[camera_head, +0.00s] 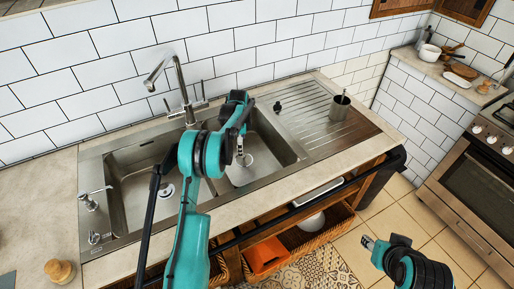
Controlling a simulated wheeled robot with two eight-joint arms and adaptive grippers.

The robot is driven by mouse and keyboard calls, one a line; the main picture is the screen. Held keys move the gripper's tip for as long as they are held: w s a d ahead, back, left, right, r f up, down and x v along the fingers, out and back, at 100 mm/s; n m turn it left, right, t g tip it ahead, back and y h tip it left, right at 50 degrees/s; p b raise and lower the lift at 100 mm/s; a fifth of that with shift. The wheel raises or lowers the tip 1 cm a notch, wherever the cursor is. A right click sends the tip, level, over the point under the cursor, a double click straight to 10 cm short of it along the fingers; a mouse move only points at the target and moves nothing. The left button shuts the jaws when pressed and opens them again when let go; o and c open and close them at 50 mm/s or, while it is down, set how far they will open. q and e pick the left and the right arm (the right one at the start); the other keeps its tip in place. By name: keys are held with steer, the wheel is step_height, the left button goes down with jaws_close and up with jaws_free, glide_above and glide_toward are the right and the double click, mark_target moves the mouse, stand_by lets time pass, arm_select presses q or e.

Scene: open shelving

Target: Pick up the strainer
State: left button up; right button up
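A small round pale piece (246,160), which looks like the strainer, shows at the bottom of the right sink basin (268,143). Its shape is hard to make out, and I cannot tell it surely from a drain fitting. My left gripper (241,157) reaches down into that basin, right at the pale piece. Whether it touches the piece, and whether its fingers are open or shut, is too small to tell. My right gripper (368,241) hangs at the lower right, in front of the counter over the floor, away from the sink; its fingers are unclear.
The left basin (130,190) has a round drain (166,190). A faucet (183,90) rises behind the basins. A soap dispenser (88,201) and wooden-topped jar (59,270) are at left. An open basket drawer (300,240) sits below the counter.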

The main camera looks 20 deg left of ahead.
mark_target(244, 159)
arm_select(q)
steer(key=shift+w+f, duration=0.4)
steer(key=shift+f, duration=0.05)
step_height(244, 159, down, 2)
steer(key=shift+s+f+b, duration=0.1)
steer(key=shift+f+b, duration=0.1)
steer(key=shift+b, duration=0.4)
steer(key=f, duration=0.1)
steer(key=f+b, duration=0.1)
steer(key=f, duration=0.1)
steer(key=f+b, duration=0.1)
steer(key=f, duration=0.1)
steer(key=shift+w+d, duration=0.1)
steer(key=shift+w, duration=0.15)
steer(key=shift+s, duration=0.1)
jaws_close()
